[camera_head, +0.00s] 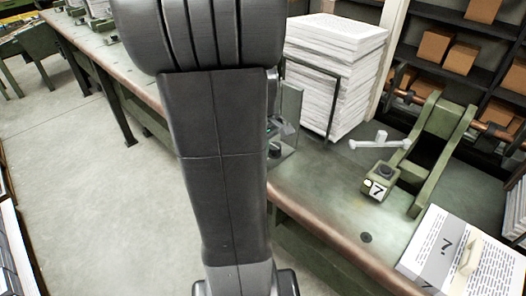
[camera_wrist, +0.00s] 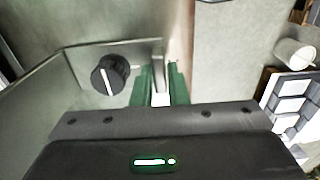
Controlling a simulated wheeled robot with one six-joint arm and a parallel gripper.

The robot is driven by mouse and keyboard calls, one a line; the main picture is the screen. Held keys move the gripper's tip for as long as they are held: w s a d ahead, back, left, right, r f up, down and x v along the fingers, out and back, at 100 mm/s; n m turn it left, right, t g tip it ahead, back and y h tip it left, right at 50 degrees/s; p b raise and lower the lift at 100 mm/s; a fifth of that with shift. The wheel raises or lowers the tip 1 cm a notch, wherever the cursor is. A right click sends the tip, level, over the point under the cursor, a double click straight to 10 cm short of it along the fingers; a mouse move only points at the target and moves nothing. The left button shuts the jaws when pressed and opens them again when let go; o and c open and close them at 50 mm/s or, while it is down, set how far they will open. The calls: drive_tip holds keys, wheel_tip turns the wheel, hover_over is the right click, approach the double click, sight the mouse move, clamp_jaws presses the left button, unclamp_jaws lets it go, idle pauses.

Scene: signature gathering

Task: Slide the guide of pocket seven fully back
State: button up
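A block with a "7" plate (camera_head: 377,190) sits on the green machine bed, right of centre in the head view. A grey upright metal plate, seemingly the guide (camera_head: 291,112), stands left of the tall paper stack, partly hidden by my arm. In the wrist view a metal plate (camera_wrist: 112,52) carries a black knob (camera_wrist: 110,75) with a white line. My gripper (camera_wrist: 161,80) has two green fingers a small gap apart, just right of the knob. A pale piece shows between them; whether they grip it is unclear. My arm hides most of the gripper in the head view.
A tall paper stack (camera_head: 335,52) stands behind a dark wire frame (camera_head: 314,90). A green arm mechanism (camera_head: 440,145) and a pale lever (camera_head: 379,142) stand right of it. Printed sheets (camera_head: 490,262) lie at lower right. Open floor (camera_head: 110,190) lies left.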

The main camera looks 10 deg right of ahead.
drive_tip(key=o, duration=0.4)
drive_tip(key=shift+s+a, duration=0.15)
drive_tip(key=shift+a, duration=0.1)
drive_tip(key=shift+d+r, duration=0.1)
drive_tip(key=shift+r, duration=0.35)
wheel_tip(320, 180, up, 13)
drive_tip(key=shift+p, duration=0.3)
drive_tip(key=shift+f, duration=0.15)
wheel_tip(320, 180, down, 13)
drive_tip(key=shift+f+b, duration=0.2)
drive_tip(key=shift+b, duration=0.1)
drive_tip(key=shift+d+f, duration=0.15)
drive_tip(key=shift+w+d, duration=0.25)
drive_tip(key=shift+w, duration=0.1)
